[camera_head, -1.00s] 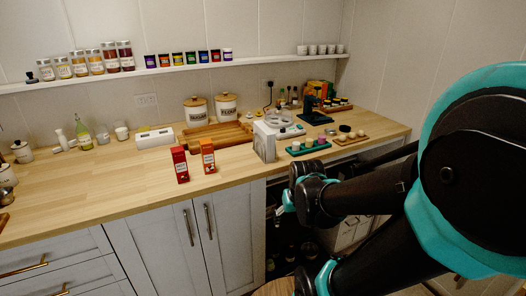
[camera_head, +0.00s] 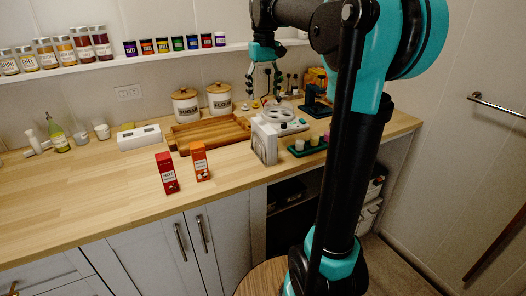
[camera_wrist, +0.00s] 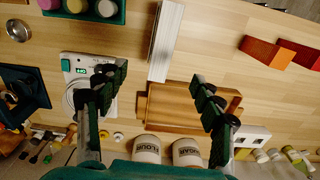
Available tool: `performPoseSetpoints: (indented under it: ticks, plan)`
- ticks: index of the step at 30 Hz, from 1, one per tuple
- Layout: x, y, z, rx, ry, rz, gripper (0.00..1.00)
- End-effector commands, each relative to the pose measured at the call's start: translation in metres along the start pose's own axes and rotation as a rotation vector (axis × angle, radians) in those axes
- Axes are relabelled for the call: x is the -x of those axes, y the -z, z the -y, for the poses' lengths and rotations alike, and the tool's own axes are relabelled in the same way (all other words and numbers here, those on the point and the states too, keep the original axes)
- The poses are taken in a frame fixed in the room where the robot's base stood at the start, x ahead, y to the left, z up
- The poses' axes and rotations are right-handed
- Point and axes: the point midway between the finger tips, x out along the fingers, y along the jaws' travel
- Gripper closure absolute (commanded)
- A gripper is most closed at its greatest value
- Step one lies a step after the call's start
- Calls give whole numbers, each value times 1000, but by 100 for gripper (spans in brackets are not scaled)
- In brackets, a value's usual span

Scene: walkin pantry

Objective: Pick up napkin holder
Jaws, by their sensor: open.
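The napkin holder (camera_head: 265,142) looks like an upright, pale narrow box on the counter, right of the orange carton. In the wrist view the napkin holder (camera_wrist: 167,40) is seen from above as a long white strip, ahead of and between my fingers. My gripper (camera_head: 264,88) is open and empty, pointing down above the counter, higher than the napkin holder and apart from it. Both fingers of my gripper (camera_wrist: 155,78) show in the wrist view, spread wide.
A wooden tray (camera_head: 208,132) lies behind and left of the holder. A white kitchen scale (camera_head: 292,127) and a green tray with small jars (camera_head: 308,149) are to its right. Red (camera_head: 167,173) and orange (camera_head: 200,162) cartons stand left. The counter's front left is clear.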

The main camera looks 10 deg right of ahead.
Motion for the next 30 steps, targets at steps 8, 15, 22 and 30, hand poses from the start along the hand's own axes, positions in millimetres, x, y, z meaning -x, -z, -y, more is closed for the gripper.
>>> performPoseSetpoints:
  ticks: [8, 15, 22, 30]
  plan:
    - [-56, -1, 0, -1, 0, -1, 33]
    - [-97, -1, 0, -1, 0, -1, 33]
    - [-111, -2, 1, -1, 0, -1, 33]
    - [-147, -8, 4, -1, 0, -1, 33]
